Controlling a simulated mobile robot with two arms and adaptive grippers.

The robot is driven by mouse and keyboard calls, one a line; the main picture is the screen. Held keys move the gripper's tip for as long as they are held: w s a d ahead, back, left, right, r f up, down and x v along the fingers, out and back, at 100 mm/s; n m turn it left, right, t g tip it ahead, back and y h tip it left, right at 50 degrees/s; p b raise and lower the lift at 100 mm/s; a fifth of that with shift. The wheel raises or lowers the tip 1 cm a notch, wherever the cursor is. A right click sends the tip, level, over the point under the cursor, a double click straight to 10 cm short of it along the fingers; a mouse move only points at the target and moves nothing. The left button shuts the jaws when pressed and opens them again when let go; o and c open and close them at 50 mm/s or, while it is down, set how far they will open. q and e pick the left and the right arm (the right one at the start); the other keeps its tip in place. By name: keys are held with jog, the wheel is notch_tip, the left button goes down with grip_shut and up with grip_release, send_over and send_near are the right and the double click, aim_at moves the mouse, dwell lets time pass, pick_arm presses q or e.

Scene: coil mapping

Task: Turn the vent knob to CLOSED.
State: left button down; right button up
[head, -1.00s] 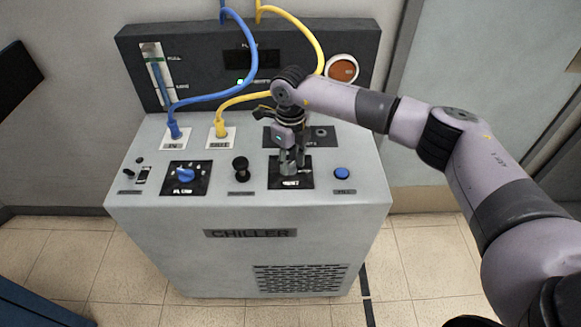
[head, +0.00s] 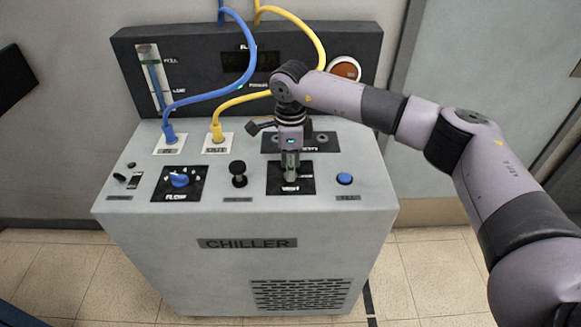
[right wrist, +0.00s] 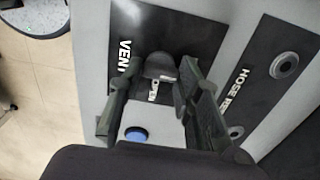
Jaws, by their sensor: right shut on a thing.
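The black VENT plate (head: 308,186) is on the chiller's sloped top, right of the middle. My right gripper (head: 290,178) points down onto it and hides the vent knob in the head view. In the right wrist view the grey vent knob (right wrist: 160,66) sits between the two fingers of my right gripper (right wrist: 152,82), which is shut on it. The word OPEN shows beside the knob there. The knob's pointer direction is not clear, and no CLOSED label can be read. My left gripper is not in view.
A blue FILL button (head: 344,178) is close right of the plate. A black knob (head: 238,172) and the blue FLOW knob (head: 179,180) are to the left. Blue (head: 210,98) and yellow (head: 312,42) hoses rise behind. The hose rest plate (head: 325,142) lies behind the gripper.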

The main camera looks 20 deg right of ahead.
dwell(0.3)
jog(key=o, duration=1.1)
jog(key=shift+o, duration=0.2)
notch_tip(320, 180, up, 12)
